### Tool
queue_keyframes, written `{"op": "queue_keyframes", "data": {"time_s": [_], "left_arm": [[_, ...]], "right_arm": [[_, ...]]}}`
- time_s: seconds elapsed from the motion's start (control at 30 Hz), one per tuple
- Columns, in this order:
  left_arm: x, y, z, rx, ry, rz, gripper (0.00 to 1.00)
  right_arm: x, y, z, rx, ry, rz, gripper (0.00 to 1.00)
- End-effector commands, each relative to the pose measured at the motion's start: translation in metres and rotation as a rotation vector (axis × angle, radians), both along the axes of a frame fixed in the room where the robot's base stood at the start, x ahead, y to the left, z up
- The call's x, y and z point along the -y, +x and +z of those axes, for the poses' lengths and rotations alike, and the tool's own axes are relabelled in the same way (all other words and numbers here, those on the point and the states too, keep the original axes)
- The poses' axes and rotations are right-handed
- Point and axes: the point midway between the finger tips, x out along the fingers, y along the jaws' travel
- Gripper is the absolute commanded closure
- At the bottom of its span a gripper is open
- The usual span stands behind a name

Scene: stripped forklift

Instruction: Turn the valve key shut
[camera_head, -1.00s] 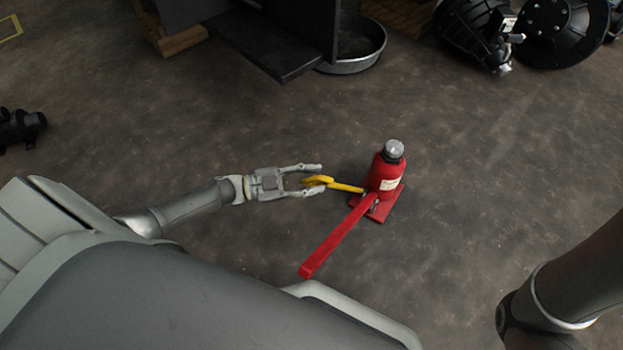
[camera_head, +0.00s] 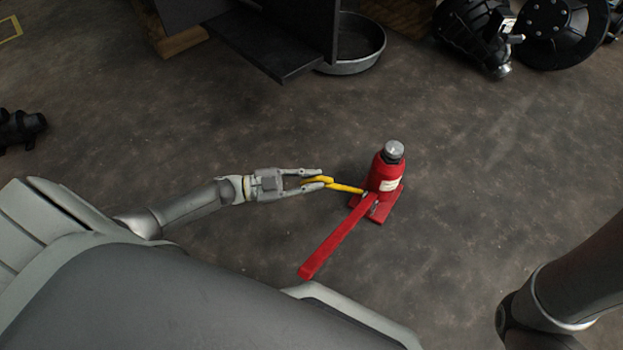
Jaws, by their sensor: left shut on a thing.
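A red bottle jack (camera_head: 383,176) with a grey top stands upright on its red base plate on the floor. Its red lever (camera_head: 338,238) slants down to the front left. The yellow valve key (camera_head: 346,188) sticks out to the left from the jack's lower part. My left gripper (camera_head: 319,182) comes in from the left and is shut on the looped outer end of the key. Where the key meets the jack is too small to make out clearly. My right gripper is not in view; only part of my right arm shows at the lower right.
A dark step or plate (camera_head: 262,45) and a round metal pan (camera_head: 357,45) are at the top. Black machine parts (camera_head: 478,32) lie at the top right, and a small black part (camera_head: 20,128) at the left. The floor around the jack is clear.

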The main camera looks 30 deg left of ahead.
Motion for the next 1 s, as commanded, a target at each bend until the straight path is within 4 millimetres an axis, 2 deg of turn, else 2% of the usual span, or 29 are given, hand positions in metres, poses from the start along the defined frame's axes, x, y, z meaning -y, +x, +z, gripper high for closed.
{"op": "queue_keyframes", "data": {"time_s": [0.57, 1.0], "left_arm": [[-0.001, 0.0, -0.002, 0.057, 0.059, -0.068, 1.0], [-0.001, -0.002, -0.003, 0.264, 0.264, -0.311, 1.0]], "right_arm": [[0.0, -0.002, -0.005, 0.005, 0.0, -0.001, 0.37], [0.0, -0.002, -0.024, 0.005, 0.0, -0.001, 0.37]]}}
